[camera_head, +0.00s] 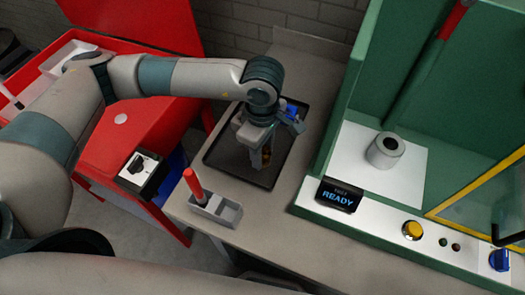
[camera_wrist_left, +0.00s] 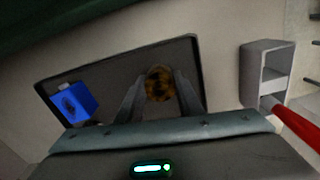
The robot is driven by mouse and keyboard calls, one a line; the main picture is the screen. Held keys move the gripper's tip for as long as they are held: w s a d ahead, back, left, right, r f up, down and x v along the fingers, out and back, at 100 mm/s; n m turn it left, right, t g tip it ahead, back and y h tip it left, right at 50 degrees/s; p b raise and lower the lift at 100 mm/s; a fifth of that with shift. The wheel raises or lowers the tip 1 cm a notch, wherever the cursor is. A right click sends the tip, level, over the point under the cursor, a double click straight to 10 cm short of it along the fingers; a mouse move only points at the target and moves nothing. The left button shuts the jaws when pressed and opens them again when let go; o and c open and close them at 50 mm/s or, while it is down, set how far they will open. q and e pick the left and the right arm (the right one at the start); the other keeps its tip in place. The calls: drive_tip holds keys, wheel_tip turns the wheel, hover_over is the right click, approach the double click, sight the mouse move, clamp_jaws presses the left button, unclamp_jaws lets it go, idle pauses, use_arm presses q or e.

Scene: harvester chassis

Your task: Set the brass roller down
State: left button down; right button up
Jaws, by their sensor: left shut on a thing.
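The brass roller (camera_head: 267,155) is a small, dark golden cylinder, mostly hidden by my fingers in the head view. In the left wrist view the roller (camera_wrist_left: 159,83) shows end-on between the two fingers. My left gripper (camera_head: 260,160) points down over the dark tray (camera_head: 226,164) and is shut on the roller. I cannot tell whether the roller touches the tray floor. The tray (camera_wrist_left: 112,63) also shows behind the fingers in the wrist view. My right gripper is not in view.
A blue cube (camera_wrist_left: 72,102) lies in the tray beside the gripper. A grey holder (camera_head: 215,209) with a red-handled tool (camera_head: 193,184) stands just in front. A green machine (camera_head: 330,215) with a grey ring-shaped part (camera_head: 385,150) is to the right. A red cabinet (camera_head: 120,130) is left.

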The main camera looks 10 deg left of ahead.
use_arm(q)
drive_tip(key=c, duration=1.2)
unclamp_jaws()
drive_tip(key=shift+r, duration=0.3)
drive_tip(key=shift+r+b, duration=1.75)
drive_tip(key=shift+r, duration=4.05)
